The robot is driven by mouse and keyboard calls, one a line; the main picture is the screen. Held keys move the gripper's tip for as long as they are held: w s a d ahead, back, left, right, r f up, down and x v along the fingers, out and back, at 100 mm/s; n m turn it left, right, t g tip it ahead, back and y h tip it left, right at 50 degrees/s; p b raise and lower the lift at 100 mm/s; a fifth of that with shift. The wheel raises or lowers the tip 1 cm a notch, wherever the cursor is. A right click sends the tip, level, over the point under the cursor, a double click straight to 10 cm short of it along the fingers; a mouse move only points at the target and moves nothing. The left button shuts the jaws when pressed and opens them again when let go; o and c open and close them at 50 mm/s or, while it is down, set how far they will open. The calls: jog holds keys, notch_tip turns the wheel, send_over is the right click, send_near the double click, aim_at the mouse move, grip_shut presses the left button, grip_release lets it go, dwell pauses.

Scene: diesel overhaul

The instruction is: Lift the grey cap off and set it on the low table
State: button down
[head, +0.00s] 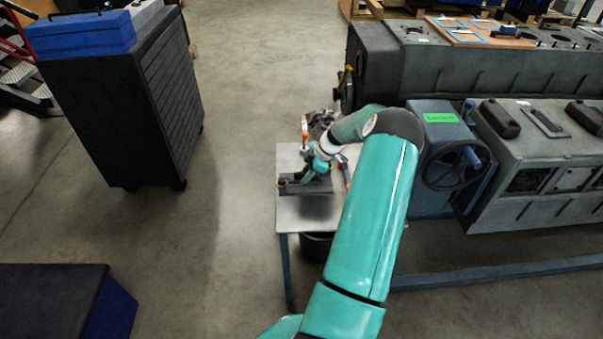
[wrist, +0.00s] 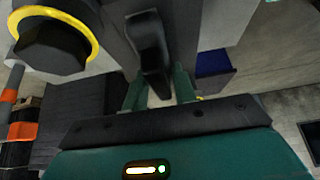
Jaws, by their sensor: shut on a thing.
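The grey cap (head: 318,187) is a dark grey block with a yellow-ringed bolt head near each end. It shows over the light-topped bench (head: 290,215). I cannot tell whether it touches what is below it. My gripper (head: 312,172) is over the cap. In the wrist view my gripper (wrist: 158,92) has its two fingers either side of a dark upright grip (wrist: 149,50) on the cap, shut on it. One black bolt head with a yellow ring (wrist: 50,42) is large at the upper left there. The cap's underside is hidden.
A low dark-topped blue unit (head: 50,300) stands at the lower left; I cannot tell if it is the low table. A dark drawer cabinet (head: 125,110) carries a blue case (head: 85,35). A grey engine (head: 540,150) with a handwheel (head: 452,165) is at right. Floor left of the bench is clear.

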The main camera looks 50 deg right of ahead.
jog(key=shift+f, duration=2.55)
jog(key=c, duration=1)
grip_release()
jog(key=shift+c, duration=0.2)
jog(key=shift+f, duration=0.15)
jog(key=v, duration=1.4)
jog(key=shift+w+a, duration=0.1)
jog(key=shift+w, duration=0.05)
